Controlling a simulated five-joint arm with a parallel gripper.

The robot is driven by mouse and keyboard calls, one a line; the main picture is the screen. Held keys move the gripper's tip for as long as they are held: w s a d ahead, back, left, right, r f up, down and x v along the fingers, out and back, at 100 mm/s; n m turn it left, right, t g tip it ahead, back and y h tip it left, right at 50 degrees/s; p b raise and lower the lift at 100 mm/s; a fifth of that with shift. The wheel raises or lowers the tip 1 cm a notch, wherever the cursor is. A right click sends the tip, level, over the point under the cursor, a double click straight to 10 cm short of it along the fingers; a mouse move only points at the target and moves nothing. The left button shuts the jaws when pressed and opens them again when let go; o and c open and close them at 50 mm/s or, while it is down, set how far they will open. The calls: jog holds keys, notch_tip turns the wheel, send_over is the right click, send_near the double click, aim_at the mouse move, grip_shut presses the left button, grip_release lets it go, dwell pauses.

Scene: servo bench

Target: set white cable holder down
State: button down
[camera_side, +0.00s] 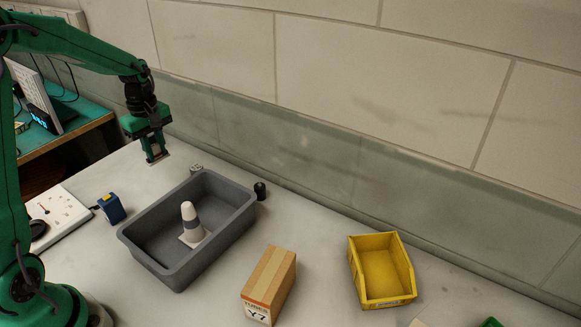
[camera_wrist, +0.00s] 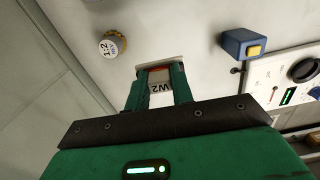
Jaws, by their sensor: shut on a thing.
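My gripper (camera_side: 156,155) is at the back left of the bench, behind and left of the grey bin. It points down. In the wrist view, my gripper (camera_wrist: 160,88) is shut on a small whitish piece with a "W2" label, which I take to be the white cable holder (camera_wrist: 161,87). The fingers cover its sides. In the side view only a thin pale edge shows at the fingertips. I cannot tell whether it touches the bench (camera_side: 335,225) or hangs just above it.
The grey bin (camera_side: 150,260) holds a white-and-grey cone (camera_side: 190,217). A blue box (camera_side: 112,208) with a yellow button (camera_wrist: 254,50) stands left of it. A dark cylinder (camera_side: 260,190), a cardboard box (camera_side: 270,280) and a yellow bin (camera_side: 386,300) stand right. A round "1:2" piece (camera_wrist: 112,45) is nearby.

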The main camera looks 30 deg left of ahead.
jog(key=shift+s+a+n, duration=0.3)
jog(key=shift+s+a, duration=0.2)
jog(key=shift+a, duration=0.4)
jog(key=a+f, duration=0.2)
jog(key=a, duration=0.1)
jog(key=s+a+f, duration=0.1)
jog(key=a+f, duration=0.1)
jog(key=a, duration=0.2)
jog(key=a+f, duration=0.3)
jog(key=a, duration=0.1)
jog(key=shift+s+a, duration=0.25)
jog(key=shift+s, duration=0.15)
jog(key=shift+f, duration=2)
jog(key=c, duration=1.2)
grip_release()
jog(key=shift+f, duration=0.15)
notch_tip(320, 180, up, 12)
jog(key=shift+r, duration=0.2)
